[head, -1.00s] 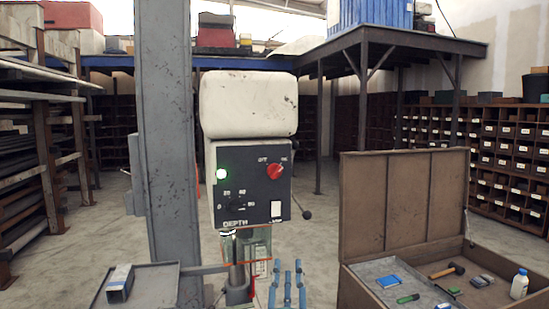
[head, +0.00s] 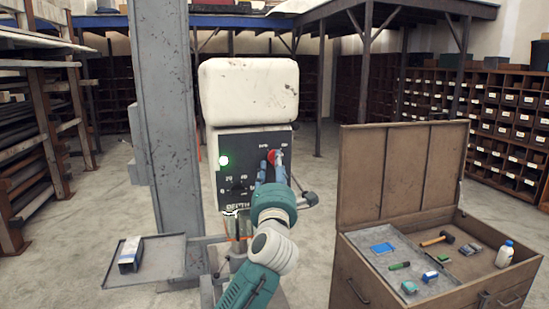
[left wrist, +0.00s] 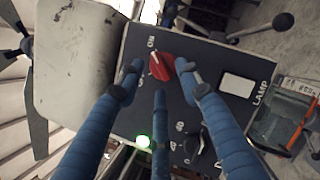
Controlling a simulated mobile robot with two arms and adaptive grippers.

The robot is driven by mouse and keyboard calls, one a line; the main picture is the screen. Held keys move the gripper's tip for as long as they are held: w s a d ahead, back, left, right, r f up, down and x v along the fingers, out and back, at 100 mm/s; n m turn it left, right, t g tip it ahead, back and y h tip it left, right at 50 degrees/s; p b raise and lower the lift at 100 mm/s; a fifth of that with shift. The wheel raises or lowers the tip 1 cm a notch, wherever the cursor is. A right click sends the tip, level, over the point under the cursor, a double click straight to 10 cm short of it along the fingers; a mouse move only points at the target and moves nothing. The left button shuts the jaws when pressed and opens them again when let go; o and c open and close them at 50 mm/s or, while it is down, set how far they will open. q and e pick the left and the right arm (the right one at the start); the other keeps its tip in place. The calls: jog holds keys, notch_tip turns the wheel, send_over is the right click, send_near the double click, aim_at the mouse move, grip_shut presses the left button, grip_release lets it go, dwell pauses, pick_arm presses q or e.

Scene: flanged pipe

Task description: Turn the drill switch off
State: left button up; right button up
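The drill's dark control panel (head: 228,170) faces me. Its red switch knob (head: 272,157) is partly hidden by my left gripper (head: 269,166) in the head view. In the left wrist view the knob (left wrist: 161,66) shows clearly between the OFF and ON labels. The three blue fingers of my left gripper (left wrist: 160,72) are spread around the knob, one on each side and one below, with small gaps showing. The gripper is open. A green lamp (head: 223,161) on the panel is lit; it also shows in the left wrist view (left wrist: 143,141). My right gripper is out of view.
A lever with a black ball (head: 311,198) sticks out to the right of the drill head. The grey column (head: 162,110) stands to the left. An open wooden chest (head: 400,185) with tools stands on the right. A small tray (head: 145,262) is at lower left.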

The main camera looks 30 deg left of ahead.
pick_arm(q)
jog(key=shift+x, duration=0.8)
jog(key=shift+s+a, duration=0.1)
grip_shut()
